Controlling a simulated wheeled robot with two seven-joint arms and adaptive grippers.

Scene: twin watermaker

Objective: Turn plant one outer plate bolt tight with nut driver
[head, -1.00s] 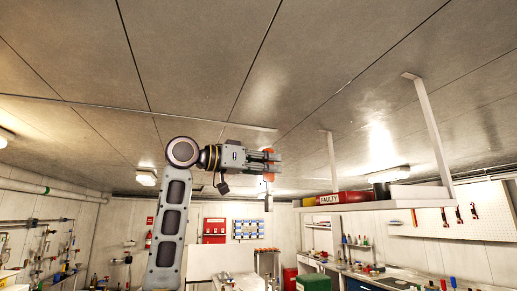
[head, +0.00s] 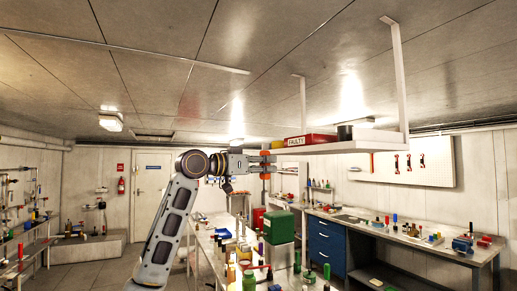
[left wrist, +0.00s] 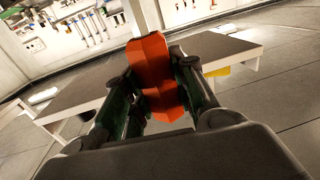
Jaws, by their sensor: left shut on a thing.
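My left gripper (head: 264,164) is raised in the upper middle of the head view, with its fingers pointing right. It is shut on an orange-red thing (left wrist: 151,72), which fills the space between the fingers in the left wrist view. It looks like the handle of a tool, perhaps the nut driver, but its working end cannot be made out. The orange shows above and below the fingers in the head view. I cannot pick out the plant one outer plate or its bolt. My right gripper is not in view.
A hanging shelf (head: 340,147) with a red FAULTY bin (head: 311,140) is close right of the gripper in the picture. Below is a cluttered bench with a green box (head: 279,226). A long bench (head: 405,236) stands at right. Open floor (head: 95,268) lies at lower left.

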